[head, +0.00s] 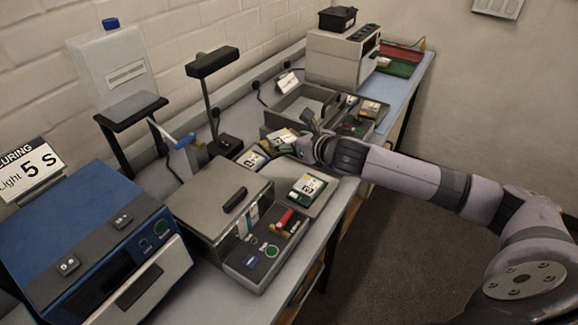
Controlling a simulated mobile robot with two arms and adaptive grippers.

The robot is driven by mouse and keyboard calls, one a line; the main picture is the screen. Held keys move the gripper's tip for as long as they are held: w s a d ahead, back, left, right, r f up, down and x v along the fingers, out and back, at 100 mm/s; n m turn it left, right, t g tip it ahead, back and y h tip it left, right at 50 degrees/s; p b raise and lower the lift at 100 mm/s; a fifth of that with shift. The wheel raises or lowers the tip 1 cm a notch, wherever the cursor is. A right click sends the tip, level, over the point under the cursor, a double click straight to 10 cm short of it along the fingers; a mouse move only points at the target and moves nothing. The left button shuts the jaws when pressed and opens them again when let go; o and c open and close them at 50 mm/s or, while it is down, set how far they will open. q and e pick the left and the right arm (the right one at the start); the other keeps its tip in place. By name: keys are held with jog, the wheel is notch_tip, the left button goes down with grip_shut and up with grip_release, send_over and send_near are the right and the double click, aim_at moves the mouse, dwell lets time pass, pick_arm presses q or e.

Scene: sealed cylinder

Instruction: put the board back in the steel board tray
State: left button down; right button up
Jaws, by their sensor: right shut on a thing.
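My right gripper (301,147) comes in from the right, above the middle of the bench. It is shut on a small board with a white label (284,138), held at its fingertips; the fingers are small and partly hidden. A second labelled board (251,159) lies just left of it. A green board with a white label (307,187) lies on a flat grey tray (322,199) in front of the gripper. Behind the gripper is an open grey metal tray (285,101). I cannot tell which of these is the steel board tray. My left gripper is out of view.
A grey lidded machine (215,195) with a control panel and a blue curing box (75,240) stand at the front left. A lamp post (207,95) rises behind. A beige device (340,58) and red and green bins (400,62) stand farther back.

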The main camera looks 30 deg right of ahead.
send_over(290, 178)
notch_tip(290, 178, down, 5)
jog(key=shift+w+f, duration=0.1)
jog(key=shift+f, duration=0.6)
notch_tip(290, 178, down, 4)
jog(key=shift+r, duration=0.25)
jog(key=shift+f, duration=0.25)
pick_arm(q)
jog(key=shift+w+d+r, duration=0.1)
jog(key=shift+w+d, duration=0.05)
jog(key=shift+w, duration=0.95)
pick_arm(e)
jog(key=shift+f, duration=0.55)
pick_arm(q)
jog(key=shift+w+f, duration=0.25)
pick_arm(e)
jog(key=o, duration=1.2)
